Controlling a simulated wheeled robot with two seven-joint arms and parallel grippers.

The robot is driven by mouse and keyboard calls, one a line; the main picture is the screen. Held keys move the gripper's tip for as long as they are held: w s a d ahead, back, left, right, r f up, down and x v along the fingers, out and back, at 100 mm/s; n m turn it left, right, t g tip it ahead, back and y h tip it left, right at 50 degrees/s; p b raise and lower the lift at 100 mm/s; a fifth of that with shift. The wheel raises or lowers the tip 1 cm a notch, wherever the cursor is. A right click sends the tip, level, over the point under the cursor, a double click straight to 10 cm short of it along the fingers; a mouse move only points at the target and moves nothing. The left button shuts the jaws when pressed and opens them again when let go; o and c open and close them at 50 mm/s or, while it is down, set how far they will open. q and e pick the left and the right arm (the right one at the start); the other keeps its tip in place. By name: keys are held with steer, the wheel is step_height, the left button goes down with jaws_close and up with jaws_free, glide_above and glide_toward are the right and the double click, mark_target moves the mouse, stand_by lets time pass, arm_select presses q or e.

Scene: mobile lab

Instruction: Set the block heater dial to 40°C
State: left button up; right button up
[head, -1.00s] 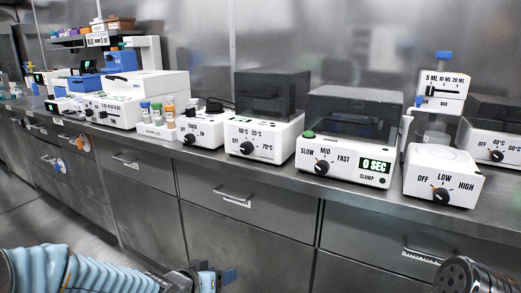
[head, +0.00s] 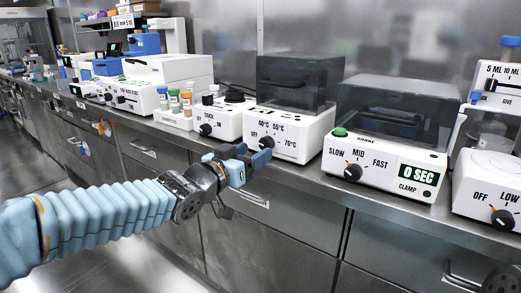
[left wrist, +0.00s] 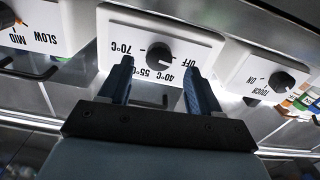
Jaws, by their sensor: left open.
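The block heater (head: 303,147) is a white box with a dark clear lid, marked OFF, 40°C, 55°C and 70°C. Its black dial (head: 266,142) is on the front face; where it points is too small to read surely. In the left wrist view the heater (left wrist: 207,42) is upside down, with its dial (left wrist: 159,54) ahead and between the fingertips. My left gripper (head: 252,154) is open and empty, in front of the heater's lower front. In the left wrist view its two fingers (left wrist: 158,67) stand apart, not closed on the dial.
A shaker (head: 385,165) showing 0 SEC stands to the right, and a TOUCH/ON device (head: 218,121) with a knob to the left. A rack of capped tubes (head: 181,104) is farther left. Closed steel drawers (head: 290,205) run below the bench.

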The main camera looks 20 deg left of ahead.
mark_target(263, 146)
arm_select(q)
steer(key=shift+x, duration=1.85)
steer(key=c, duration=1)
steer(key=shift+f+m+b, duration=0.2)
steer(key=shift+m+b, duration=0.5)
steer(key=shift+b, duration=0.05)
steer(key=shift+c, duration=0.2)
steer(key=shift+m+b, duration=1.05)
steer(key=shift+m, duration=0.15)
steer(key=m+b, duration=0.2)
steer(key=m, duration=0.1)
steer(key=shift+a+r+m, duration=0.1)
steer(key=shift+m, duration=0.2)
steer(key=shift+r+m+b, duration=0.1)
steer(key=shift+m+b, duration=0.4)
steer(key=shift+m, duration=1.1)
